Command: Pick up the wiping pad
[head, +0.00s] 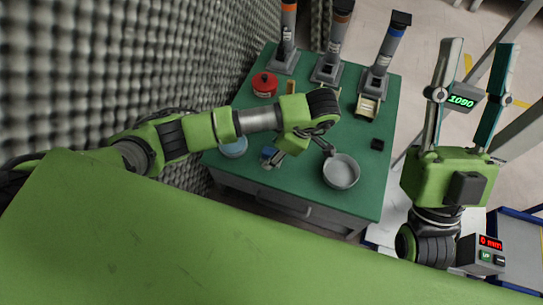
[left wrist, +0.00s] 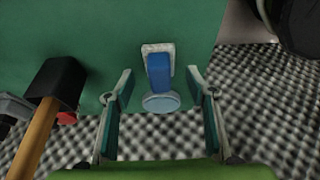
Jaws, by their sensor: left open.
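The wiping pad (left wrist: 158,72) has a pale base and a blue handle. In the left wrist view it lies on the green table (left wrist: 195,25), framed between the fingers of my left gripper (left wrist: 159,80), which are wide apart and empty. In the head view the pad (head: 268,153) shows as a small blue and grey patch beside my left gripper (head: 280,157), partly hidden by it. I cannot tell the exact gap between fingertips and pad. My right gripper (head: 480,46) points up at the right, clear of the table, with its fingers apart and empty.
A light blue disc (left wrist: 160,103) lies close to the pad; a grey bowl (head: 341,172) stands to its right. A red tin (head: 265,84), a small black block (head: 377,144) and several upright tools stand on the table. A foam wall (head: 150,60) borders the left.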

